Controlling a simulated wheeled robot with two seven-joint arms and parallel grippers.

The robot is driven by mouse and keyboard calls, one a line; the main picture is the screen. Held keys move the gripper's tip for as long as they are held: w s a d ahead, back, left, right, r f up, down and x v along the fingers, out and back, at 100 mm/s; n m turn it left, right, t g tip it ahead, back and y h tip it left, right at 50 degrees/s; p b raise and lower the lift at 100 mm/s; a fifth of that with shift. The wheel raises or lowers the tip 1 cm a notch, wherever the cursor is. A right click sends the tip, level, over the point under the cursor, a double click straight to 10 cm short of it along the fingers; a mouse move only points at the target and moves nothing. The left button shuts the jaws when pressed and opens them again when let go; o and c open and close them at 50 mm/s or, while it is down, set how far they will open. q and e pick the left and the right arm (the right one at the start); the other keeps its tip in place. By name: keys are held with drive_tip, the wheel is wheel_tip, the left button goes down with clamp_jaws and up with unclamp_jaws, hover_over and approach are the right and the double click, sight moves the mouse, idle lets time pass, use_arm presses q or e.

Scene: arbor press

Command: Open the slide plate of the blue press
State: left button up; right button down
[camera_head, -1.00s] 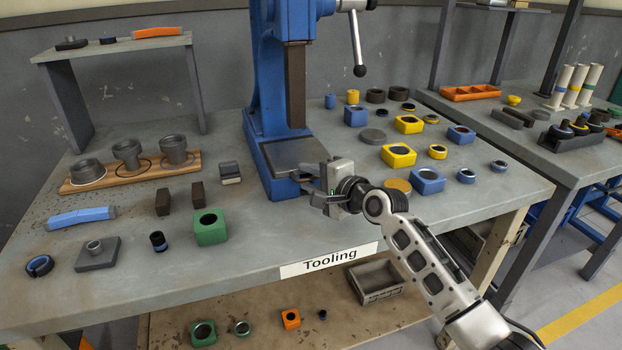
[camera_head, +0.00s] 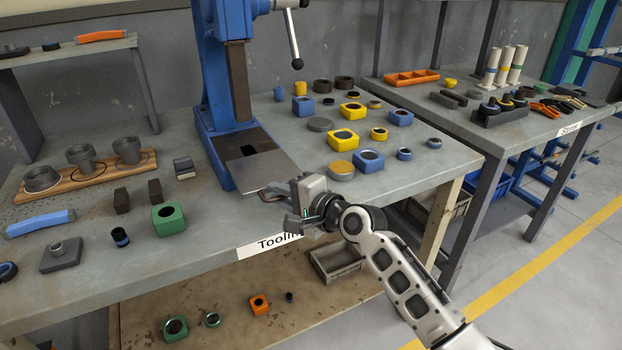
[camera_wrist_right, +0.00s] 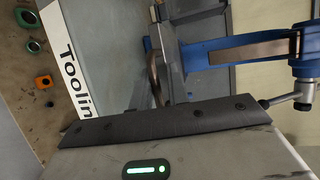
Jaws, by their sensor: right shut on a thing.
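The blue press (camera_head: 218,95) stands on the workbench, its dark ram (camera_head: 238,82) above its base. The grey slide plate (camera_head: 262,173) sticks out of the front of the base toward the bench edge. A dark opening (camera_head: 248,150) shows in the base behind the plate. The right wrist view shows the press frame (camera_wrist_right: 220,55) beyond the gripper. My left gripper is not in view.
Yellow, blue and dark round and square parts stand right of the press, including a yellow block (camera_head: 343,140). A green block (camera_head: 168,218) and a wooden rack (camera_head: 92,178) are on the left. The bench front with the "Tooling" label (camera_head: 268,245) is close below my gripper.

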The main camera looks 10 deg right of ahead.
drive_tip(key=shift+f, duration=0.55)
drive_tip(key=c, duration=1.5)
unclamp_jaws()
drive_tip(key=shift+c, duration=0.2)
drive_tip(key=shift+r, duration=0.15)
drive_tip(key=v, duration=1.6)
drive_tip(key=shift+r, duration=0.15)
drive_tip(key=s+f+n+g+h, duration=0.1)
drive_tip(key=s+f+n+h, duration=0.2)
drive_tip(key=s+f+n, duration=0.3)
drive_tip(key=s+f+n+g+h, duration=0.1)
drive_tip(key=s+f+n+h, duration=0.3)
drive_tip(key=s+f+n, duration=0.3)
drive_tip(key=s+f, duration=0.4)
drive_tip(key=f, duration=0.5)
drive_tip(key=shift+s+d+n, duration=0.15)
drive_tip(key=shift+s+n, duration=0.05)
drive_tip(key=shift+n, duration=0.1)
